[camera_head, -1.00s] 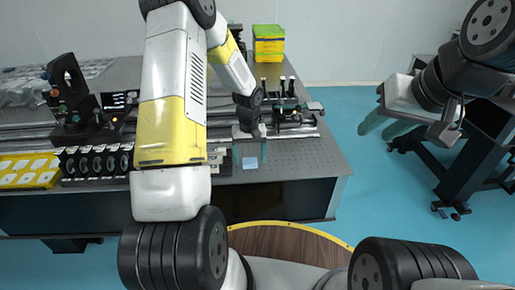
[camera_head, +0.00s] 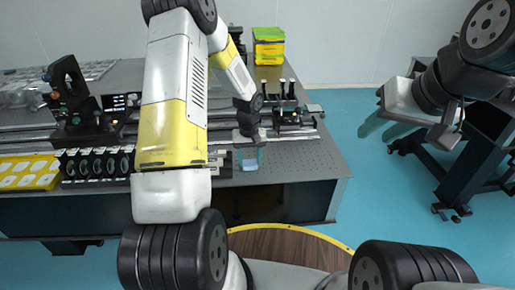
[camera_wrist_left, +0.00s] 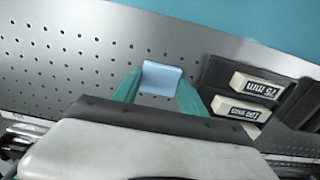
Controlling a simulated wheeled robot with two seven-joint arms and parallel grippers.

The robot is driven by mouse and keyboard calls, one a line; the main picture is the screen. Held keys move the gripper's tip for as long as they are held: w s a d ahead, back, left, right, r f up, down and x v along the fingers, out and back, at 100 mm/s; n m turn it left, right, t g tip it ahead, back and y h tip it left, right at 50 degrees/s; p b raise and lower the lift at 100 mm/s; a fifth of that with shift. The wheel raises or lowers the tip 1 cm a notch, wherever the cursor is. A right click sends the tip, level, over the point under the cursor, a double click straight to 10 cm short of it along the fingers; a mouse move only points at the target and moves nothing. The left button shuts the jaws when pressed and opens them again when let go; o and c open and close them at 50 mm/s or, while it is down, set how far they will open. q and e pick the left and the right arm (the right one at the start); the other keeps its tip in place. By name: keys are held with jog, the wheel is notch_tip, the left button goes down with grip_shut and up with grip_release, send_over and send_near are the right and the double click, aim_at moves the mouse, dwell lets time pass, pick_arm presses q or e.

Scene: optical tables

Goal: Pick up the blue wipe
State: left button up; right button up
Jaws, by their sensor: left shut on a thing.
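The blue wipe (camera_wrist_left: 161,78) is a small light-blue folded piece between the two teal fingertips of my left gripper (camera_wrist_left: 160,88) in the left wrist view. The gripper is shut on it, near the perforated table top. In the head view my left gripper (camera_head: 248,158) is at the front part of the table, with the wipe hardly distinguishable between its fingers. My right gripper (camera_head: 384,126) has its teal fingers apart and empty, over the blue floor to the right of the table.
The optical table (camera_head: 310,165) has free room right of my left gripper. A black tray (camera_wrist_left: 225,78) with white labelled blocks (camera_wrist_left: 256,86) lies close beside it. Rail-mounted optics (camera_head: 295,118) stand behind. A yellow tray (camera_head: 28,172) is at the left, and a dark cart (camera_head: 470,150) is at the right.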

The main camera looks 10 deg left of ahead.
aim_at(250, 163)
pick_arm(q)
jog(key=shift+r, duration=0.75)
jog(key=shift+s+d+r, duration=0.1)
jog(key=shift+s+r, duration=0.1)
jog(key=shift+r, duration=0.85)
jog(key=s+d, duration=0.2)
jog(key=s, duration=0.5)
jog(key=s+d+r, duration=0.1)
jog(key=s+d, duration=0.2)
jog(key=s, duration=0.4)
jog(key=shift+s+d+r, duration=0.15)
jog(key=shift+s+d, duration=0.15)
